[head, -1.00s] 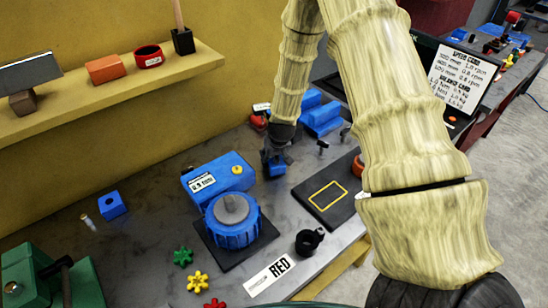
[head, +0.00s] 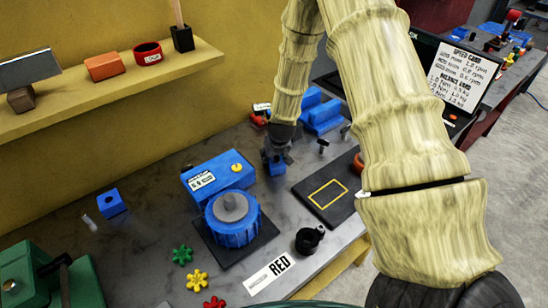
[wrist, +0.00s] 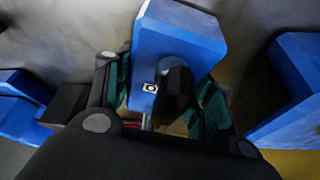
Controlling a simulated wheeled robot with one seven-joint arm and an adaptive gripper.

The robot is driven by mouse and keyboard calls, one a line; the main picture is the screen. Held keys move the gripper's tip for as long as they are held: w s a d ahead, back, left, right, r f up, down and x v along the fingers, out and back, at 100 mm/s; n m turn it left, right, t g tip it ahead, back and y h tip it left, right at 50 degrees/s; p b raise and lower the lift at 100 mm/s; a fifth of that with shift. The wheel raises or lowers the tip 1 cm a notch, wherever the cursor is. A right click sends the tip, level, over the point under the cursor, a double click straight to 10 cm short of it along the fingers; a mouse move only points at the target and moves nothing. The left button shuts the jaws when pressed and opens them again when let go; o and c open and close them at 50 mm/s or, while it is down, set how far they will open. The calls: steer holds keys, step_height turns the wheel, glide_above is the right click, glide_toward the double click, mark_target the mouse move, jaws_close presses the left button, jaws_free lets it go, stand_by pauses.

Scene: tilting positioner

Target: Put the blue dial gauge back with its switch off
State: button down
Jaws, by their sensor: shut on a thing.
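My gripper (head: 276,156) points down over the bench, behind and to the right of the positioner. It is shut on a small blue block-shaped thing (head: 277,169), which I take to be the blue dial gauge. In the wrist view the blue body (wrist: 180,35) sits between the fingers, with a dark round stub and a small white mark on its near face. I cannot read the switch position. The gauge's dial face does not show. In the head view it is low, at or just above the bench; I cannot tell whether it touches.
The positioner (head: 232,222) with its blue ribbed drum and blue box (head: 218,175) stands left of my gripper. A dark pad with a yellow outline (head: 308,204) lies to the right. Blue blocks (head: 320,115) stand behind.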

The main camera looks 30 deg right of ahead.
steer(key=c, duration=0.5)
jaws_free()
steer(key=shift+s+a+r, duration=0.1)
steer(key=shift+s+r, duration=0.05)
steer(key=shift+r, duration=0.35)
steer(key=v, duration=1.1)
steer(key=shift+s, duration=0.1)
